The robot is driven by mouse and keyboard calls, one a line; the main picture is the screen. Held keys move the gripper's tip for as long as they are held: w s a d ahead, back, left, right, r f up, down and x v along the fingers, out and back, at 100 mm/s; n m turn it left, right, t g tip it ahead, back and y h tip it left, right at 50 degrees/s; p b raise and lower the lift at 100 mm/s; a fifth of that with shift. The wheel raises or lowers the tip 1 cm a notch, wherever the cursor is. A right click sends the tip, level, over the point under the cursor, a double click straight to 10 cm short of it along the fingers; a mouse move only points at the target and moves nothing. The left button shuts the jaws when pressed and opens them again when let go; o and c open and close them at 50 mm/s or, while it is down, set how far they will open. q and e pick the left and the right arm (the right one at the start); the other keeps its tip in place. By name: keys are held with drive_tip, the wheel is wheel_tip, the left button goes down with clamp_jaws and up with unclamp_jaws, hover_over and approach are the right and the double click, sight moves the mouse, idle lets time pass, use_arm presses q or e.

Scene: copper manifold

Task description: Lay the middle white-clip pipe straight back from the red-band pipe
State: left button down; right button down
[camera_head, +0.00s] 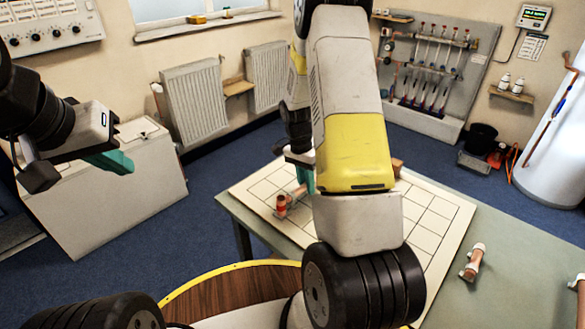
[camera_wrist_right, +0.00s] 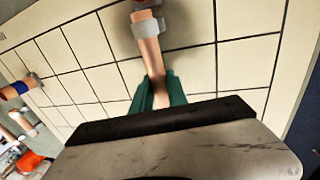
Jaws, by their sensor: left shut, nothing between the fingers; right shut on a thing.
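The red-band pipe (camera_head: 282,206) stands at the left part of the white gridded board (camera_head: 440,212) in the head view. My right gripper (camera_head: 303,178) is just behind it, low over the board and partly hidden by my arm. In the right wrist view its teal fingers (camera_wrist_right: 160,90) are shut on a copper pipe with a whitish clip (camera_wrist_right: 148,27), the white-clip pipe. My left gripper (camera_head: 112,162) is shut and empty, far left, away from the table.
A blue-band pipe (camera_wrist_right: 16,90) shows at the left of the wrist view. A copper fitting with white ends (camera_head: 473,262) lies on the green table (camera_head: 510,290), with another piece (camera_head: 581,287) at the right edge. My right arm hides the board's middle.

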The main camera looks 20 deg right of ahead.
drive_tip(key=shift+f, duration=0.35)
idle(0.4)
drive_tip(key=c, duration=1.2)
unclamp_jaws()
drive_tip(key=shift+c, duration=0.2)
drive_tip(key=shift+r, duration=0.1)
drive_tip(key=shift+r, duration=4.45)
